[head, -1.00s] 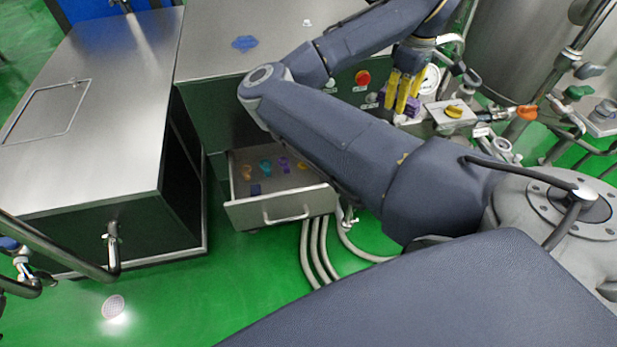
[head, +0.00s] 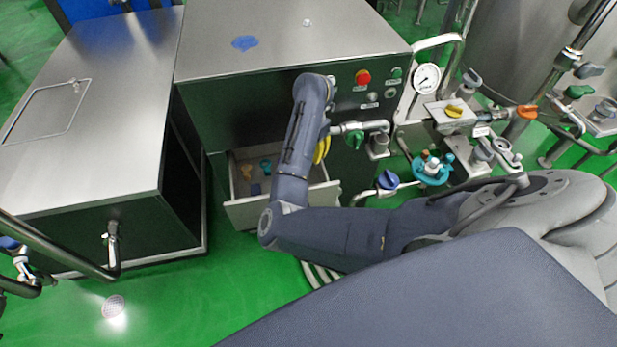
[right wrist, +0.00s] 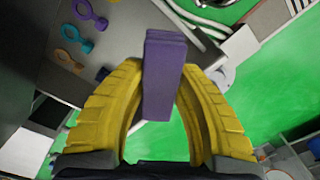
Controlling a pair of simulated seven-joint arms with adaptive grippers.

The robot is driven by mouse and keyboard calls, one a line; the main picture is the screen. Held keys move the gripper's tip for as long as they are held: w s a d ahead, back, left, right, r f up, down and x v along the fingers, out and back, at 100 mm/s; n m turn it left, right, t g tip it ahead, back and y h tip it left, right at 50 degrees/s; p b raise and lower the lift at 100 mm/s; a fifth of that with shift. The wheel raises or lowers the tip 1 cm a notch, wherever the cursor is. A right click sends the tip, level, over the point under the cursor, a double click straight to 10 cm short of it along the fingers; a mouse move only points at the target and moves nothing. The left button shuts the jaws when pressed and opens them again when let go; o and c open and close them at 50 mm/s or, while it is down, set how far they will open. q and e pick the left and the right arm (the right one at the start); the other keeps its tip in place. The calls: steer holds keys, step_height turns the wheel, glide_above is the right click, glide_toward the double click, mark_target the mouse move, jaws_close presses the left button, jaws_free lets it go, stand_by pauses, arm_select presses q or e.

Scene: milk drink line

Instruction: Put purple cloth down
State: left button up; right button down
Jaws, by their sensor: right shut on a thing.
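The purple cloth (right wrist: 163,75), a folded block, is held between the yellow fingers of my right gripper (right wrist: 160,112) in the right wrist view. In the head view, my right gripper (head: 322,150) is in front of the cabinet beside the open drawer (head: 285,207), at its right side. Only a bit of its yellow fingers shows there, and my arm hides the cloth. In the right wrist view, the cloth appears against the drawer's edge and the green floor; its height above them is hard to tell. My left gripper is not in view.
The drawer holds an orange piece (head: 246,171), a teal piece (head: 266,166) and a dark blue block (head: 256,188). A purple piece (right wrist: 83,11) also shows in the right wrist view. Valves and pipes (head: 378,140) crowd the right.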

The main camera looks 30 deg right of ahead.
steer(key=shift+w+a+f+n, duration=0.1)
steer(key=shift+w+a+n, duration=0.35)
steer(key=shift+n, duration=0.35)
steer(key=shift+s+f, duration=0.15)
steer(key=shift+f, duration=0.1)
step_height(320, 180, down, 19)
steer(key=shift+f, duration=0.2)
steer(key=shift+f, duration=0.15)
steer(key=c, duration=1.1)
jaws_free()
steer(key=shift+o, duration=0.2)
step_height(320, 180, up, 12)
